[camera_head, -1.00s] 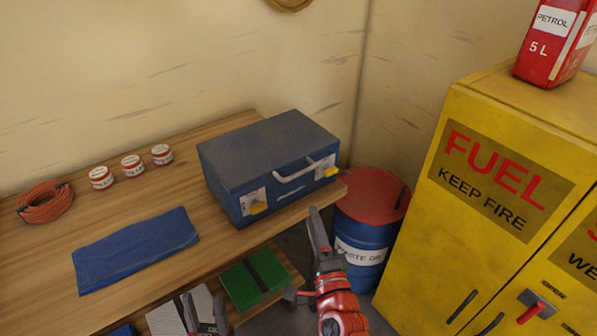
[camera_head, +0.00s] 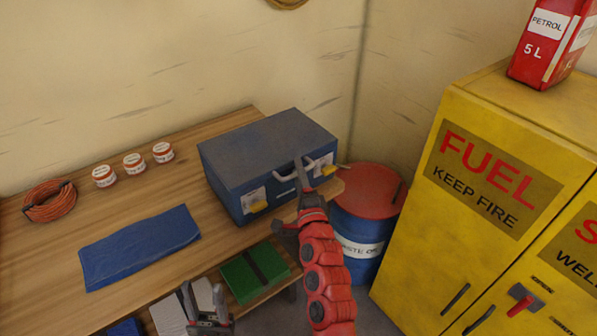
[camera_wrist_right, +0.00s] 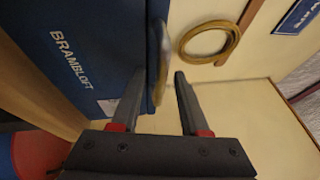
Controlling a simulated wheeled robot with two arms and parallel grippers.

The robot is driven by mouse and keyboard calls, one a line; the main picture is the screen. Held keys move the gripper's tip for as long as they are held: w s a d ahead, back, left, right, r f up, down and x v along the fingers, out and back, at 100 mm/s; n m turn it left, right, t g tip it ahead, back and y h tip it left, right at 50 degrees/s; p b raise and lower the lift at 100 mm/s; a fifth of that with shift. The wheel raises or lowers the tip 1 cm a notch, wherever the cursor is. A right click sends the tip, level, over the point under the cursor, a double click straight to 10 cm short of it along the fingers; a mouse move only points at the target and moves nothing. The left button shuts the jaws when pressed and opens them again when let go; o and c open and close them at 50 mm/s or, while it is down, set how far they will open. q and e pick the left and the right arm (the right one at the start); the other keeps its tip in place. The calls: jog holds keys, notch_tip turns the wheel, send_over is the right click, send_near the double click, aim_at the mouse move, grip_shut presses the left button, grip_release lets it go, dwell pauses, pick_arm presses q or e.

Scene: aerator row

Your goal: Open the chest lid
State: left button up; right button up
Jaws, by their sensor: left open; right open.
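The blue chest (camera_head: 265,155) sits on the wooden bench with its lid (camera_head: 268,140) shut. My right gripper (camera_head: 290,200) is open in front of the chest's front face, at the handle. In the right wrist view, the handle (camera_wrist_right: 160,62) lies near the two open fingertips (camera_wrist_right: 160,80), beside the chest's blue face. My left gripper (camera_head: 203,294) is open and empty, low before the bench.
The bench (camera_head: 190,185) also holds a blue cloth (camera_head: 140,247), several small tins (camera_head: 134,163) and an orange cable coil (camera_head: 49,201). A green case (camera_head: 254,272) is on the lower shelf. A waste oil drum (camera_head: 360,225) and yellow fuel cabinet (camera_head: 480,210) stand to the right.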

grip_shut()
dwell(1.4)
